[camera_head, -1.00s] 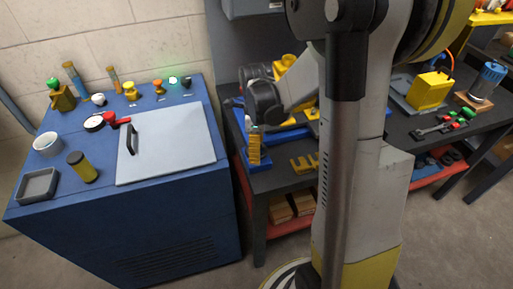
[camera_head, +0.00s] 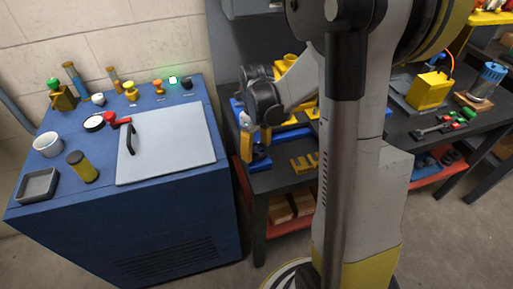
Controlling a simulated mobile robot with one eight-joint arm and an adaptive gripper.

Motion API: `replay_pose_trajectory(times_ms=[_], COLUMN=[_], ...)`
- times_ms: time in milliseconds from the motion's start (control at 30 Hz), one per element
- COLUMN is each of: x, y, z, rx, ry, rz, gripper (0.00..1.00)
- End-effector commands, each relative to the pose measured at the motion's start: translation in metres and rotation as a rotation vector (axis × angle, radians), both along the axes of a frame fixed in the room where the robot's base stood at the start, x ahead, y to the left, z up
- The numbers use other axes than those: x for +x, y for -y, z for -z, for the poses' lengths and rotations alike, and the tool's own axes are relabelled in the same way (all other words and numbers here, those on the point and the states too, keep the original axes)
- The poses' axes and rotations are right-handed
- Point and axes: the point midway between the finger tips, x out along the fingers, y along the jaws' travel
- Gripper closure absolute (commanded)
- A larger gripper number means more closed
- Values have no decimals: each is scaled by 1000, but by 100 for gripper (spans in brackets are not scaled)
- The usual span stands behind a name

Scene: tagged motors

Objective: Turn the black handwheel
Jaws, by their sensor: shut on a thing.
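My gripper (camera_head: 254,148) reaches down at the near left end of the dark workbench, its yellow fingers one beside the other. It is shut on a small dark part beside the blue vise-like fixture (camera_head: 290,134), which I take to be the black handwheel (camera_head: 260,155). The handwheel is mostly hidden by the fingers, so its rim and its angle cannot be made out. My wrist covers part of the fixture behind.
A blue cabinet (camera_head: 190,235) stands left, with a grey lid (camera_head: 175,150), a white cup (camera_head: 47,144) and several knobs on top. A yellow notched block (camera_head: 304,163) lies right of my gripper. A yellow box (camera_head: 428,90) stands farther right on the bench.

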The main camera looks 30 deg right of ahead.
Motion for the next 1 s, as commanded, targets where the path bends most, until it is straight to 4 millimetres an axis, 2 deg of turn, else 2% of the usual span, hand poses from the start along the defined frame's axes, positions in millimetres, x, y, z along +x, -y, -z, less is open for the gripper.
replay_pose_trajectory(times_ms=[400,433,500,833,1000], x=[0,0,0,0,0], y=[0,0,0,0,0], z=[0,0,0,-3,-26], rx=[1,1,0,0,0], ry=[0,1,0,0,0], rz=[6,6,6,5,5], gripper=[66,26,12,12,12])
